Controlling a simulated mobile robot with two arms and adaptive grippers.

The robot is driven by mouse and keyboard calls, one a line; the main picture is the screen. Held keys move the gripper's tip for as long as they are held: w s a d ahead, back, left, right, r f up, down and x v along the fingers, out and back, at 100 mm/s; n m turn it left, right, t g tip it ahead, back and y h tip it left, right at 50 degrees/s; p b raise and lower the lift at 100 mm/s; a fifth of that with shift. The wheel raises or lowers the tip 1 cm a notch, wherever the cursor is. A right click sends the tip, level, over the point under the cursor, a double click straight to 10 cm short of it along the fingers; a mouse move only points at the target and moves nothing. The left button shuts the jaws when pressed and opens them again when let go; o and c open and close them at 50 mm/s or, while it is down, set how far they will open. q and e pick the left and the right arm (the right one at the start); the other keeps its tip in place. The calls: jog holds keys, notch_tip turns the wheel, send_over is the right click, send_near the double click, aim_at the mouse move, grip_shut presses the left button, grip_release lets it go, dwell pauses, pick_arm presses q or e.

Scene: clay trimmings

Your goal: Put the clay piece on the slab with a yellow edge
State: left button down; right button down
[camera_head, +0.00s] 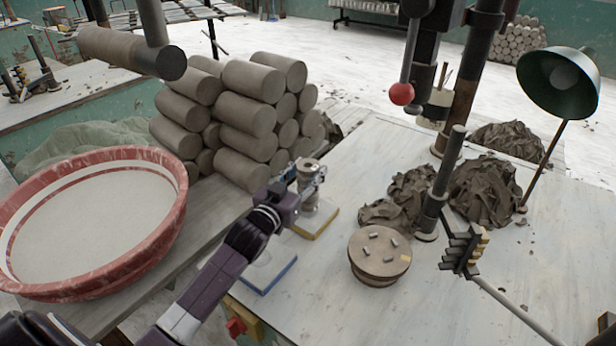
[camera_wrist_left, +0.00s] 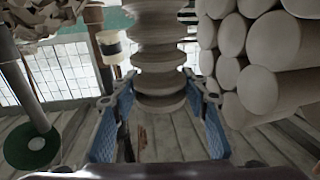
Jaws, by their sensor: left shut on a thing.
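The clay piece (camera_head: 309,201) is a grey-brown, ribbed, upright turned shape. It also fills the upper middle of the left wrist view (camera_wrist_left: 159,60), between the two blue finger pads. My left gripper (camera_head: 308,178) is shut on it, and the fingers hide part of its side. In the head view the clay piece appears over the slab with a yellow edge (camera_head: 320,229); I cannot tell whether its base touches the slab. A slab with a blue edge (camera_head: 272,278) lies nearer, partly behind my left arm. My right gripper is not in view.
Stacked clay cylinders (camera_head: 245,115) stand close behind and left of the gripper. A red-rimmed basin (camera_head: 165,235) is at left. A round wooden disc (camera_head: 379,250) with small pieces, dark clay heaps (camera_head: 485,190) and a lamp (camera_head: 560,82) are at right.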

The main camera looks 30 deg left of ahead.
pick_arm(q)
jog(key=shift+f, duration=0.8)
jog(key=c, duration=1.1)
grip_release()
jog(key=shift+f, duration=0.2)
jog(key=shift+c, duration=0.2)
jog(key=shift+r, duration=0.15)
jog(key=shift+s, duration=0.3)
jog(key=s+b, duration=0.1)
jog(key=s, duration=1)
jog(key=shift+s, duration=0.25)
